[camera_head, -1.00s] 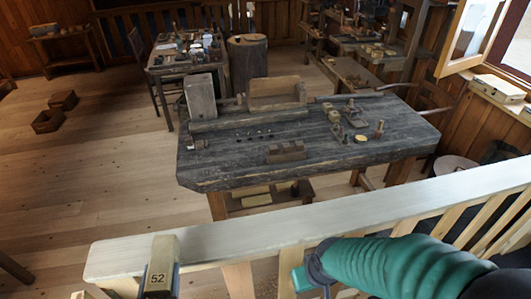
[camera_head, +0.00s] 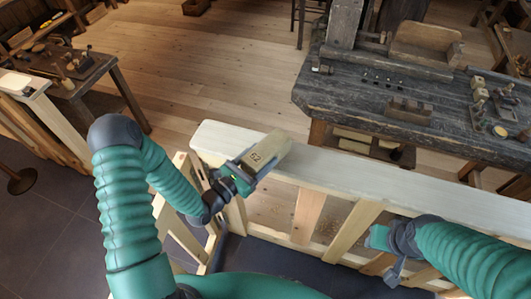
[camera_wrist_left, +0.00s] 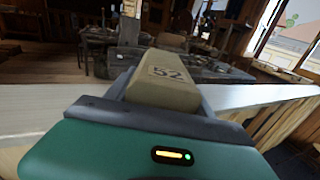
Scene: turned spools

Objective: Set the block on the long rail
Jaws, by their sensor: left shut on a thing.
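The block (camera_head: 270,151) is tan wood, marked 52. My left gripper (camera_head: 254,162) is shut on it, with its grey fingers along the sides. The block overlaps the pale long rail (camera_head: 390,184) near that rail's left end in the head view. I cannot tell whether it touches the rail. In the left wrist view, the block (camera_wrist_left: 165,85) juts out beyond the fingers, with the rail (camera_wrist_left: 40,110) passing behind it. My right gripper (camera_head: 376,238) hangs in front of the rail, away from the block; its jaws are too unclear to read.
Pale slats (camera_head: 308,215) stand below the rail. Beyond it is a dark workbench (camera_head: 350,95) with wooden parts and tools. Another bench (camera_head: 75,75) stands at the far left. The rail's top right of the block looks clear.

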